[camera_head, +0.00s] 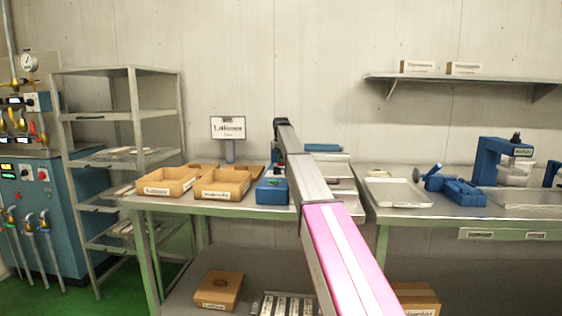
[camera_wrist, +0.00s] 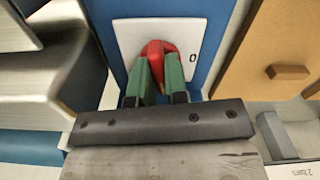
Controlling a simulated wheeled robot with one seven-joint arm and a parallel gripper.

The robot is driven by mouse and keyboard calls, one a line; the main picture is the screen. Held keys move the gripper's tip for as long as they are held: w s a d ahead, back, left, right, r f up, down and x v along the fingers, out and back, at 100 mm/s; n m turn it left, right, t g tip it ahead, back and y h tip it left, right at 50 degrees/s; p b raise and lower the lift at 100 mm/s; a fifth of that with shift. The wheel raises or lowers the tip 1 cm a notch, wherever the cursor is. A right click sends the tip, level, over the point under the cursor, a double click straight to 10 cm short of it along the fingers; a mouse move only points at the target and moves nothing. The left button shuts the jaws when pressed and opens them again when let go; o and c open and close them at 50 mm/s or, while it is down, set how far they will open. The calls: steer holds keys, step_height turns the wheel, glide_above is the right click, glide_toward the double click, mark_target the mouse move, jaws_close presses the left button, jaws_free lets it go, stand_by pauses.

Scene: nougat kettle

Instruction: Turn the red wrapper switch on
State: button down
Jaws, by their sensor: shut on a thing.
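The red wrapper switch (camera_wrist: 155,47) is a small rounded red handle on a white plate (camera_wrist: 124,42) in the wrist view. The plate is on a blue face (camera_wrist: 218,20), with a black "0" mark to the right of the handle. My gripper (camera_wrist: 158,64) has green fingers, one on each side of the red handle, and is shut on it. The fingers hide the lower part of the handle. In the head view a blue box (camera_head: 271,191) stands on the table left of my arm; the switch and fingers cannot be made out there.
Cardboard trays (camera_head: 222,184) stand left of the blue box, with a sign (camera_head: 228,128) behind. In the wrist view an orange-brown box (camera_wrist: 282,45) is close on the right and a grey block (camera_wrist: 55,70) on the left. A pale tray (camera_head: 397,193) lies on the right table.

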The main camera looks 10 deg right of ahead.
mark_target(281, 160)
steer(key=shift+m, duration=1)
steer(key=c, duration=1.1)
jaws_free()
steer(key=shift+c, duration=0.2)
step_height(281, 160, up, 11)
steer(key=shift+f, duration=0.1)
